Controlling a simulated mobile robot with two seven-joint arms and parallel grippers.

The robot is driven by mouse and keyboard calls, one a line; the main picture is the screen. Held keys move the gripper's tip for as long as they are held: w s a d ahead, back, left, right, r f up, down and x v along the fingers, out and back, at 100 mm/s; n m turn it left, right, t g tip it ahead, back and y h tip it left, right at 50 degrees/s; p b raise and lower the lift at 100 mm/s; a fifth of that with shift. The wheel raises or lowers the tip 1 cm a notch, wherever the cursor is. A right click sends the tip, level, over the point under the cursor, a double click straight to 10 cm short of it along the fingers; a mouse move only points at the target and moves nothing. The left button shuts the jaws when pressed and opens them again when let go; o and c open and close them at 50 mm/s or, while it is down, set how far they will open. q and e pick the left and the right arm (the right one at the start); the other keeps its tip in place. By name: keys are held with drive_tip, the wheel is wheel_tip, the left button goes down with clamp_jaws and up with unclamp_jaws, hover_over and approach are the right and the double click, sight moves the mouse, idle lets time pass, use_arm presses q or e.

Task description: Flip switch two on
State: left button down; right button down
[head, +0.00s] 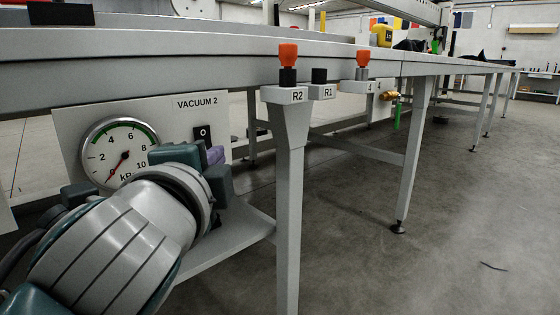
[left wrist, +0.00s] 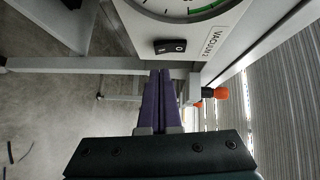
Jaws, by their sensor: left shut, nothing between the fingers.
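The switch (head: 202,134) is a black rocker on the light grey VACUUM 2 panel (head: 82,118), right of the round gauge (head: 121,152). In the left wrist view the whole rocker (left wrist: 170,46) shows, with its I and O marks; which end is pressed in is hard to tell. My left gripper (head: 214,155) is just below the switch in the head view, partly hidden by my wrist. Its purple fingers (left wrist: 160,78) are together and empty, with the tips apart from the rocker in the picture. My right gripper is out of view.
A long grey table (head: 220,68) runs above the panel. A grey leg (head: 288,200) stands right of my gripper. Orange-topped plungers (head: 288,55) marked R2 and 4 sit along the table edge. A shelf (head: 232,240) lies below the panel. The floor at right is mostly clear.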

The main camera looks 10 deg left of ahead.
use_arm(q)
drive_tip(key=shift+w+a+f, duration=0.1)
drive_tip(key=shift+w+a, duration=0.55)
drive_tip(key=shift+a, duration=0.25)
drive_tip(key=shift+w+a+f+b, duration=0.1)
drive_tip(key=shift+a+f+b, duration=0.1)
drive_tip(key=shift+b, duration=0.5)
drive_tip(key=shift+r+m, duration=0.1)
drive_tip(key=shift+m, duration=0.2)
